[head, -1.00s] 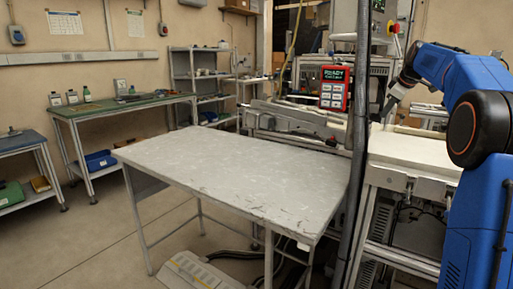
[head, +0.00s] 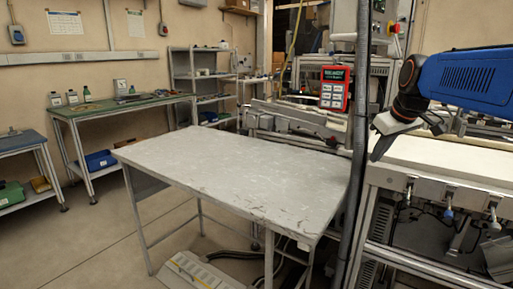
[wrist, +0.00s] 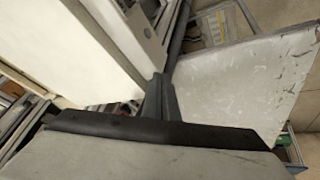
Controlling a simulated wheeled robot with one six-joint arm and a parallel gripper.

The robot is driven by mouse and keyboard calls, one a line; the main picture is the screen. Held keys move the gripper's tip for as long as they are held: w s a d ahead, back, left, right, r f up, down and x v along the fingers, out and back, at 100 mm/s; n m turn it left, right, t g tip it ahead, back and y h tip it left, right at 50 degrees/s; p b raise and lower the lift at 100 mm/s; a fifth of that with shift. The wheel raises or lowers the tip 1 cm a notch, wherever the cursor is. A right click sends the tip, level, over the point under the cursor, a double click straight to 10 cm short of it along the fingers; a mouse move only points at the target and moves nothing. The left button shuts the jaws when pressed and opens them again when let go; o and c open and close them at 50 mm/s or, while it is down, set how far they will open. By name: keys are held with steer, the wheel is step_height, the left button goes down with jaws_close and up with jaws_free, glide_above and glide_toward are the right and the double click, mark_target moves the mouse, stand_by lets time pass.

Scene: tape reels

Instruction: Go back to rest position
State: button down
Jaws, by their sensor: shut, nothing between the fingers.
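My gripper (head: 380,142) is at the right of the head view, at the end of my blue arm. It points down and hangs in front of the left end of the white machine bed, near the dark post. In the wrist view my gripper (wrist: 158,98) shows its fingers together with nothing held. It is clear of the grey table.
A bare grey table (head: 220,175) stands in the middle of the head view. The dark post (head: 357,150) stands between it and the white machine bed (head: 450,160). A red control box (head: 335,88) hangs by the post. Open floor lies at the left.

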steer(key=s+a+f+m, duration=0.2)
steer(key=s+f, duration=0.8)
steer(key=s, duration=0.4)
steer(key=s+a+f+m+g, duration=0.1)
steer(key=s+a+f+m, duration=0.1)
steer(key=s+f, duration=0.9)
steer(key=s+a, duration=0.1)
steer(key=s, duration=0.2)
steer(key=shift+s+a+f, duration=0.3)
steer(key=shift+s+a, duration=0.05)
steer(key=shift+s, duration=0.05)
steer(key=shift+a, duration=0.1)
